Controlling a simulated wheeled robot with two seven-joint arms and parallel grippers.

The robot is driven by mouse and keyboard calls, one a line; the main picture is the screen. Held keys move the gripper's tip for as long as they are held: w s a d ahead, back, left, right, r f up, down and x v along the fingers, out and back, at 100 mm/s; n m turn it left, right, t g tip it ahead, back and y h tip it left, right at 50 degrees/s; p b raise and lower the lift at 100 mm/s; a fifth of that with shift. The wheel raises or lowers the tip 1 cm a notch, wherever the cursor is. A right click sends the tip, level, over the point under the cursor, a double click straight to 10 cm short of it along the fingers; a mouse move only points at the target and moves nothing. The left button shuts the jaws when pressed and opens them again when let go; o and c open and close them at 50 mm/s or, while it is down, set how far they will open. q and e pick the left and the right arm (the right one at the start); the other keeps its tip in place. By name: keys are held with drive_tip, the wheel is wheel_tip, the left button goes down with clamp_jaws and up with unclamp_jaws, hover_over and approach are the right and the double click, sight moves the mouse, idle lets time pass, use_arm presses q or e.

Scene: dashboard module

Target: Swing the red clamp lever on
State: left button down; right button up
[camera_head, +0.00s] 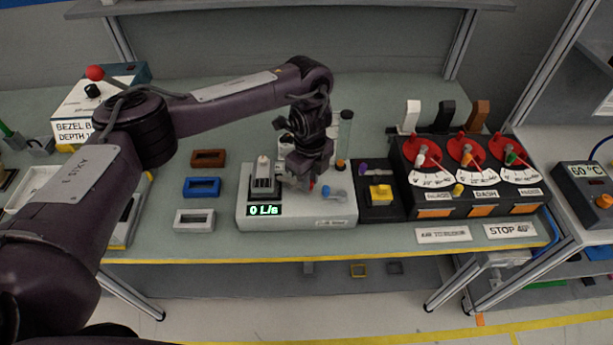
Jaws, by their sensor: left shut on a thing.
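My left gripper (307,183) reaches down over the white flow unit (285,212), which has a lit display reading "0 L/s" (264,210). The fingers are shut at the red clamp lever (312,184). Only a small red part of the lever shows beside the fingertips; the gripper hides the rest, so its angle cannot be told. A blue knob (326,191) and a grey-blue piece (339,194) sit just right of the fingers. A dark grey block with a light top (263,180) stands on the unit's left part. My right gripper is out of view.
Brown (208,158), blue (202,187) and white (194,219) frames lie left of the unit. A black box with a yellow block (381,193) stands close on its right, beside a panel with several red dials (466,150). Tubes (345,133) stand behind the gripper.

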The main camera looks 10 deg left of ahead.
use_arm(q)
drive_tip(key=w+n+p, duration=0.1)
drive_tip(key=n, duration=0.2)
drive_tip(key=shift+w+r, duration=0.1)
drive_tip(key=shift+w, duration=0.1)
drive_tip(key=shift+w+n+p, duration=0.15)
drive_tip(key=shift+w+n, duration=0.1)
drive_tip(key=shift+n, duration=0.4)
drive_tip(key=shift+w+n+p, duration=0.15)
drive_tip(key=shift+w+n, duration=0.05)
drive_tip(key=shift+n, duration=0.45)
drive_tip(key=c, duration=1.3)
unclamp_jaws()
drive_tip(key=shift+a, duration=0.1)
drive_tip(key=shift+c, duration=0.2)
wheel_tip(320, 180, up, 8)
drive_tip(key=p, duration=0.1)
drive_tip(key=shift+p, duration=0.35)
drive_tip(key=shift+f, duration=0.2)
